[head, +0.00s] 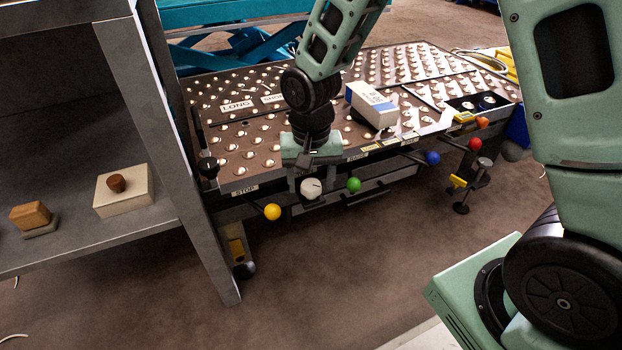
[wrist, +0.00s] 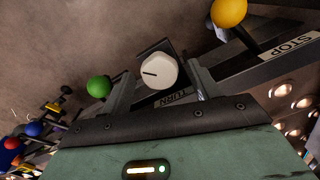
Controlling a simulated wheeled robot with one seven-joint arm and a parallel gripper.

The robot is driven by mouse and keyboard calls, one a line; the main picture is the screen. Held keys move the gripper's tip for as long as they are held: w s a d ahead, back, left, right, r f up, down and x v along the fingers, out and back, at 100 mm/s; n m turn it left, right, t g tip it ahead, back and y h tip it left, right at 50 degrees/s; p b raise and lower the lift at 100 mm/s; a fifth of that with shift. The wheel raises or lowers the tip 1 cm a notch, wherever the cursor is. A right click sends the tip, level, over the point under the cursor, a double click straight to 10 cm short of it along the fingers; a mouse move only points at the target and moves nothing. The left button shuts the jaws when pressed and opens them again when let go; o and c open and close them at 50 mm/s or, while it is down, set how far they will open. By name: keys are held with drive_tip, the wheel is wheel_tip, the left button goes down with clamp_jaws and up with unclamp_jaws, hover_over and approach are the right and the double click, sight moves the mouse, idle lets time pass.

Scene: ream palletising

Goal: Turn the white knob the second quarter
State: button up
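The white knob (head: 311,188) is on the front edge of the ball-top table, between the yellow ball and the green ball. In the wrist view the knob (wrist: 160,70) faces me, with a short dark line on its face pointing left. A TURN label (wrist: 173,101) is beside it. My gripper (head: 306,176) is at the table's front edge, right at the knob. In the wrist view my gripper (wrist: 161,76) is open, one finger on each side of the knob, with a gap visible on both sides. Depth between fingertips and knob is hard to tell.
A yellow ball handle (head: 272,212) by the STOP label and a green ball handle (head: 354,184) flank the knob closely. Blue (head: 433,158) and red (head: 475,144) balls are farther right. A white-and-blue ream (head: 371,104) lies on the table (head: 232,172). A grey shelf (head: 172,150) stands left.

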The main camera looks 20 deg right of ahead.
drive_tip(key=c, duration=0.8)
drive_tip(key=shift+r+p, duration=0.15)
drive_tip(key=shift+p, duration=0.35)
drive_tip(key=shift+r+n+p, duration=0.1)
drive_tip(key=shift+n+p, duration=0.6)
drive_tip(key=shift+p, duration=0.1)
drive_tip(key=n+p, duration=0.2)
drive_tip(key=p, duration=0.1)
drive_tip(key=shift+r, duration=0.1)
drive_tip(key=n+p, duration=0.4)
drive_tip(key=shift+a+f+n+p, duration=0.1)
drive_tip(key=shift+f+n+p, duration=0.15)
drive_tip(key=shift+n+p, duration=0.5)
drive_tip(key=shift+w, duration=0.1)
